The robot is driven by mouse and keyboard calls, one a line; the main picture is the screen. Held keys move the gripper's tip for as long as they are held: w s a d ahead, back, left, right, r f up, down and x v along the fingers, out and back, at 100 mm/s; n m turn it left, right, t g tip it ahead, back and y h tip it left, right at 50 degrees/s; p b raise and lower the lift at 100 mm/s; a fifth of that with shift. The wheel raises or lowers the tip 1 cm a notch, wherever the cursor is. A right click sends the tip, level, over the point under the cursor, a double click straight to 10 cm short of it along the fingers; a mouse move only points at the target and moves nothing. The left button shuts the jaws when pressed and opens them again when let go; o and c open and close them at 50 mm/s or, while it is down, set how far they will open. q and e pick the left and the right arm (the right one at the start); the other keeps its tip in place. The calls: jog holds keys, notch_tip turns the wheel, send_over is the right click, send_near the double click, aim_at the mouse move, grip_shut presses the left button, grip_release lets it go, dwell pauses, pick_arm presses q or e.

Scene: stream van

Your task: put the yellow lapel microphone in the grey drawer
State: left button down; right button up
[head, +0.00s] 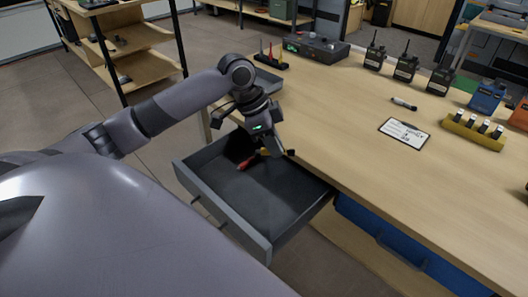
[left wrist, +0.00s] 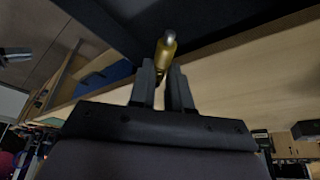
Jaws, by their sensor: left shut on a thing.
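The grey drawer (head: 222,213) is pulled open at the left end of the wooden table in the head view. My left gripper (head: 268,152) points down at the back part of the open drawer. It is shut on the yellow lapel microphone, which shows as a small yellow cylinder (left wrist: 166,46) between the two fingertips (left wrist: 163,72) in the left wrist view. In the head view the microphone is mostly hidden by the gripper. I cannot tell whether it touches the drawer floor. My right gripper is not in view.
A small red object (head: 246,162) lies in the drawer near the gripper. A blue drawer (head: 400,250) sits under the table to the right. On the table are a grey tray (head: 266,82), a control box (head: 316,47), several radios (head: 405,68) and a white card (head: 403,134).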

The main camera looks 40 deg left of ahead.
pick_arm(q)
jog(key=b, duration=0.2)
send_near(292, 193)
jog(key=f, duration=0.2)
jog(key=s+a+f, duration=0.1)
jog(key=f, duration=0.1)
jog(key=shift+a, duration=0.1)
jog(key=shift+f, duration=0.15)
jog(key=w+d, duration=0.2)
jog(key=d, duration=0.1)
jog(key=shift+w+f, duration=0.3)
jog(key=shift+f, duration=0.3)
jog(key=shift+f, duration=0.1)
jog(key=c, duration=1.1)
grip_release()
jog(key=shift+f, duration=0.1)
jog(key=p+v, duration=0.1)
jog(key=v, duration=1.1)
jog(key=shift+p, duration=0.4)
